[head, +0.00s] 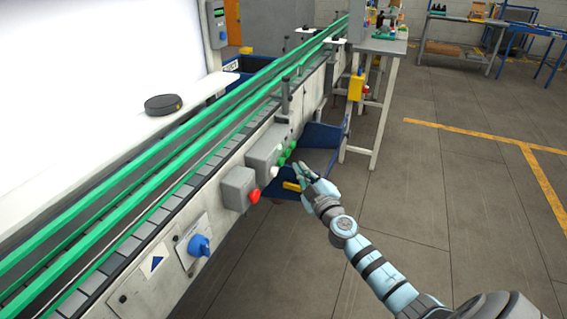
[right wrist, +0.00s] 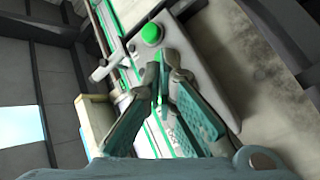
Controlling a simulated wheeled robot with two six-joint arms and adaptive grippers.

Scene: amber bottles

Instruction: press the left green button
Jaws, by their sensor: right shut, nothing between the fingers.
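Two green buttons stick out from a grey control box (head: 262,151) on the side of the conveyor. The left green button (head: 282,159) is beside a white button (head: 275,171); the other green button (head: 291,147) is farther along to the right. My right gripper (head: 299,171) is shut and empty, just in front of the box and close to the buttons. In the right wrist view, its fingertips (right wrist: 164,60) are together in front of the box. One round green button (right wrist: 151,34) shows clear beyond them; green between the fingers is partly hidden. I cannot tell whether they touch a button. My left gripper is not in view.
A red button (head: 254,196) on its own grey box and a blue knob (head: 199,245) are nearer along the conveyor. A blue bin (head: 321,135) is behind the gripper. A bench (head: 384,46) stands farther back. The floor at the right is clear.

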